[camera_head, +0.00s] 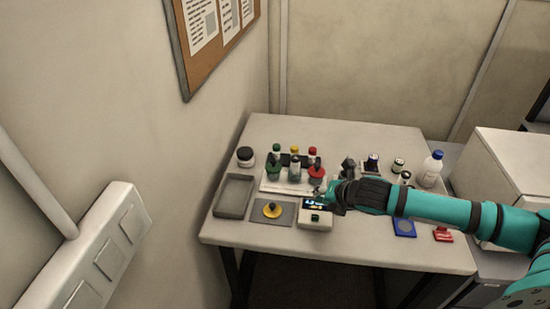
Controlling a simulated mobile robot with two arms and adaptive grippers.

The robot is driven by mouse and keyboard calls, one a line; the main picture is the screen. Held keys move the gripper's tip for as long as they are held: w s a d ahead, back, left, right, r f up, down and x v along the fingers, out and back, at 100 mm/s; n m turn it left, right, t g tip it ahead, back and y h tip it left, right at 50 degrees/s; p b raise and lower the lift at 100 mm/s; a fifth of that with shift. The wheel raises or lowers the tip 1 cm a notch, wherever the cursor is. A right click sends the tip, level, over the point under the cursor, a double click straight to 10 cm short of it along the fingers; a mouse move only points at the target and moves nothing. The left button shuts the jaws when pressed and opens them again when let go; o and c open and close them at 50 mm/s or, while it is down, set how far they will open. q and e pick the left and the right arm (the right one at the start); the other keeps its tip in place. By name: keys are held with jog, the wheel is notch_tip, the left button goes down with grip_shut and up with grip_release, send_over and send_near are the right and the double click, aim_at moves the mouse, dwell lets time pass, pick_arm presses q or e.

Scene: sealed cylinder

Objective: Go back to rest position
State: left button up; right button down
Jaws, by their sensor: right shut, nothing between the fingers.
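My right arm reaches in from the right in the head view. My right gripper (323,191) is shut and empty. It is over a small white device with a display (315,216) near the table's front. A rack (279,186) with several green, yellow and red capped items stands just behind and left of the gripper. My forearm hides part of the table to the right. My left gripper is not in view.
The white table (400,139) also holds a grey tray (234,196), a dark mat with a yellow item (272,210), a blue-capped bottle (431,169), a blue-framed pad (404,227) and a red item (443,234). A wall is close on the left. The table's back is clear.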

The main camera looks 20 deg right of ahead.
jog(key=s+a+f+m, duration=0.1)
jog(key=a, duration=0.1)
jog(key=s+a+f, duration=0.1)
jog(key=a, duration=0.1)
jog(key=s+a+f+m+y, duration=0.1)
jog(key=a, duration=0.1)
jog(key=shift+a+f+m+g, duration=0.15)
jog(key=shift+a+m+g, duration=0.15)
jog(key=shift+a+g, duration=0.1)
jog(key=s+a+f+m+g, duration=0.1)
jog(key=s+a+f+m, duration=0.1)
jog(key=s+a+m, duration=0.45)
jog(key=s+f+m+g+h, duration=0.1)
jog(key=s+f+m+g, duration=0.25)
jog(key=s+m, duration=1.35)
notch_tip(320, 180, down, 27)
jog(key=g+b, duration=0.2)
jog(key=b, duration=0.1)
jog(key=s+d+f+b, duration=0.1)
jog(key=s+f, duration=0.8)
jog(key=f, duration=0.1)
jog(key=s+d+f+b, duration=0.1)
jog(key=s+d+f, duration=0.1)
jog(key=s+f, duration=0.6)
notch_tip(320, 180, down, 3)
jog(key=shift+s+d+r+n+g+h, duration=0.2)
jog(key=shift+s+d+n+g+h, duration=0.15)
jog(key=shift+g, duration=0.1)
